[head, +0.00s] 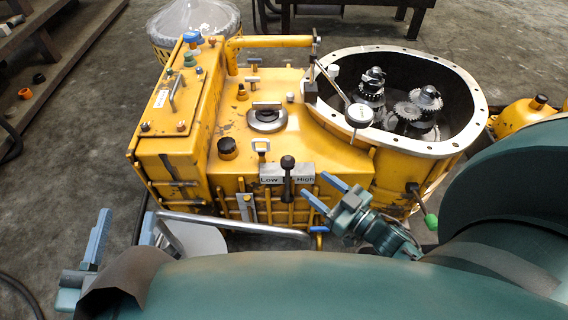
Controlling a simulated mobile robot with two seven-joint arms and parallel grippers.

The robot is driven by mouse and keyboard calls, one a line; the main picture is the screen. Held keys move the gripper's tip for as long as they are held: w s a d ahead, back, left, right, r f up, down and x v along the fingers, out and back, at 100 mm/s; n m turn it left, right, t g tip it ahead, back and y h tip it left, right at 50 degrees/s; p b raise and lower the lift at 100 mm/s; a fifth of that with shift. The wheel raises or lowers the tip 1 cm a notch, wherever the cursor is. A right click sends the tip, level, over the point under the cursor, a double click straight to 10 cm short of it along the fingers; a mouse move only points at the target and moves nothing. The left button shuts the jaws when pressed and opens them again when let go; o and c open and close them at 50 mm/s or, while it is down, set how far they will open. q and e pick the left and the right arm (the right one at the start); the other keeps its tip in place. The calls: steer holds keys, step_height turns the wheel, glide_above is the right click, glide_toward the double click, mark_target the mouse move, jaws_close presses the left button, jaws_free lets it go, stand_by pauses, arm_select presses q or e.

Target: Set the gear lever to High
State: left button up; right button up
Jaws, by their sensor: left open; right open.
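The gear lever (288,178) has a black knob on a dark shaft. It stands in front of the plate marked Low and High (302,169), on the front of the yellow transmission housing (330,152). The lever shows between the two words, nearly upright. My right gripper (317,187) is open, its blue fingers just right of the lever and below the word High. I see no contact with the lever. My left gripper (124,220) is open and empty at the lower left, away from the lever and partly hidden by my own arm.
The round open housing (471,80) at the right holds gears (408,110). A dial gauge (359,115) stands on its near rim. A green-knobbed lever (431,221) sticks out right of my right gripper. A bent metal bar (235,226) runs along the front.

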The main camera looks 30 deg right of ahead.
mark_target(293, 167)
steer(key=b+x, duration=0.2)
steer(key=x, duration=0.8)
steer(key=shift+w+a+b, duration=0.15)
steer(key=shift+w+b, duration=0.2)
steer(key=shift+c, duration=0.5)
jaws_close()
